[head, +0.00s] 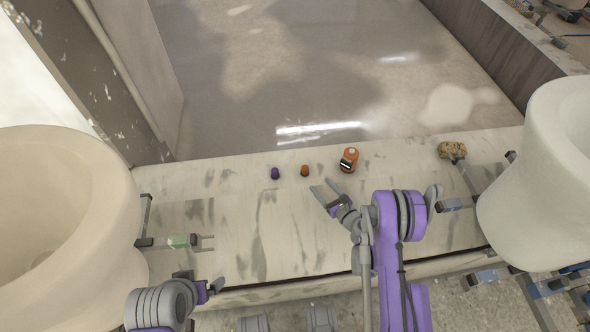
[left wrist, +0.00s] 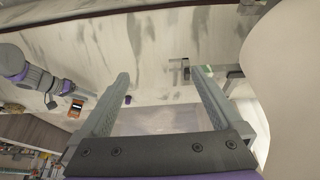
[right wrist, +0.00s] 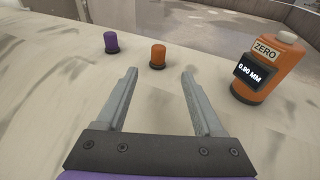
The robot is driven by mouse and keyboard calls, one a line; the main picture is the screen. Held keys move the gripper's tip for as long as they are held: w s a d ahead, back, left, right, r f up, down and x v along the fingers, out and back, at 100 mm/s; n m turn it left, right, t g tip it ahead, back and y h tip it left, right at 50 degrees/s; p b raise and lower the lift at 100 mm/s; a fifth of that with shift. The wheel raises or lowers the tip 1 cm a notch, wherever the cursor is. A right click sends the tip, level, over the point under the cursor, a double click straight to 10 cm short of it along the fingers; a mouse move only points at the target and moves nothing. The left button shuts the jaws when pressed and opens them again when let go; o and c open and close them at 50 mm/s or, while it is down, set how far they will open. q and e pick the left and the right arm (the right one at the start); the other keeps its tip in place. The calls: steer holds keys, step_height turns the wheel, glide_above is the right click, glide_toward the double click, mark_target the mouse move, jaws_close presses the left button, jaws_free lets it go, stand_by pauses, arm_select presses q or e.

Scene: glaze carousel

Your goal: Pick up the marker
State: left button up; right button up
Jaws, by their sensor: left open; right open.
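A small purple capped piece (head: 275,173) and a small orange one (head: 304,171) stand apart on the pale ledge (head: 230,235); I cannot tell which is the marker. Both show in the right wrist view, purple (right wrist: 111,42) at left and orange (right wrist: 158,55) in the middle. My right gripper (head: 322,188) is open and empty; in its wrist view (right wrist: 160,73) the orange piece appears beyond the gap between the fingers, apart from them. My left gripper (left wrist: 158,76) is open and empty, nearer the ledge's front edge.
An orange gauge (head: 349,160) reading "0.90 MM" stands right of the orange piece. A sponge-like lump (head: 452,150) lies farther right. Large pale rounded vessels stand at left (head: 60,220) and right (head: 535,180). Metal clamp bars stick out beside them.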

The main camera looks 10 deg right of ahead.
mark_target(307, 172)
steer(key=x, duration=0.4)
steer(key=shift+w+f, duration=0.1)
steer(key=shift+w, duration=0.05)
steer(key=b+x, duration=0.1)
steer(key=x, duration=0.4)
steer(key=shift+a+f, duration=0.15)
steer(key=shift+a, duration=0.05)
jaws_close()
